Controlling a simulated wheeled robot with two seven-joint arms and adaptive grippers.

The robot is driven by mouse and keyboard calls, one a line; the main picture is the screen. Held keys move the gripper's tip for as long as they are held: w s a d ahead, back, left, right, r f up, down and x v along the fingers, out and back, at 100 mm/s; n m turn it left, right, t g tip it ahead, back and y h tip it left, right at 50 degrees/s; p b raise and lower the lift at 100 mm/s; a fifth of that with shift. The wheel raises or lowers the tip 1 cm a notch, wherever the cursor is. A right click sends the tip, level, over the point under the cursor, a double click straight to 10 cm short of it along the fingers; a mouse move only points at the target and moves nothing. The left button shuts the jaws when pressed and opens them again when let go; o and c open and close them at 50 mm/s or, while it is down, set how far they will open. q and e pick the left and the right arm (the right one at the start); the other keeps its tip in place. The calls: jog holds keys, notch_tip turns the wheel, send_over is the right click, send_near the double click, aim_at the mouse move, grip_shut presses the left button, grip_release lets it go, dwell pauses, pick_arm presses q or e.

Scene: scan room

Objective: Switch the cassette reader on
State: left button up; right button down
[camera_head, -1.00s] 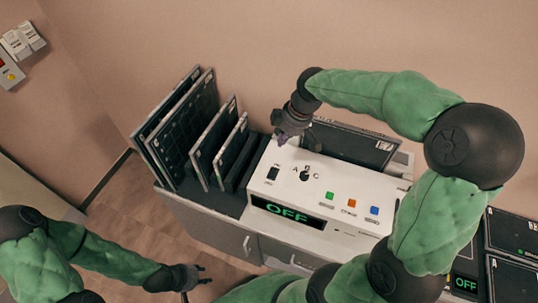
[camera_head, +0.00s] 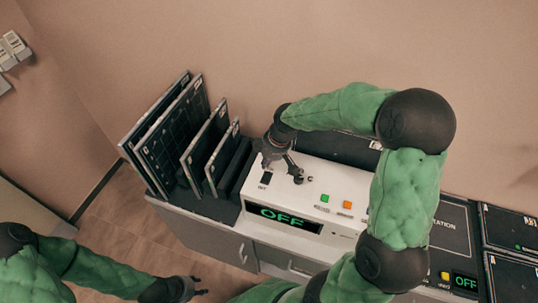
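The cassette reader (camera_head: 330,182) is a white console on a grey cabinet. Its front display (camera_head: 284,217) reads OFF in green. A black rocker switch (camera_head: 265,180) is on the left of its top panel. A dark knob (camera_head: 299,180) is right of the switch, partly covered by my gripper. My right gripper (camera_head: 281,164) is over the top panel, just above the switch and knob, with its fingers apart; contact cannot be told. My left gripper (camera_head: 201,286) is open and empty, low at the bottom left, away from the reader.
Several dark cassettes (camera_head: 172,130) stand upright in a rack left of the reader. Green and orange buttons (camera_head: 347,205) are on the top panel; my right arm hides its right end. More dark panels (camera_head: 510,228) lie at the right. A wall stands behind.

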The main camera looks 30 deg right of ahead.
aim_at(267, 171)
jog(key=shift+f, duration=1.3)
jog(key=shift+d+f+y, duration=0.1)
jog(key=shift+f+y, duration=0.15)
jog(key=shift+y, duration=0.15)
jog(key=shift+w+d+f, duration=0.1)
jog(key=shift+w+f, duration=0.05)
jog(key=shift+s+a, duration=0.25)
jog(key=shift+s+a+r+p, duration=0.35)
jog(key=shift+a+p, duration=0.05)
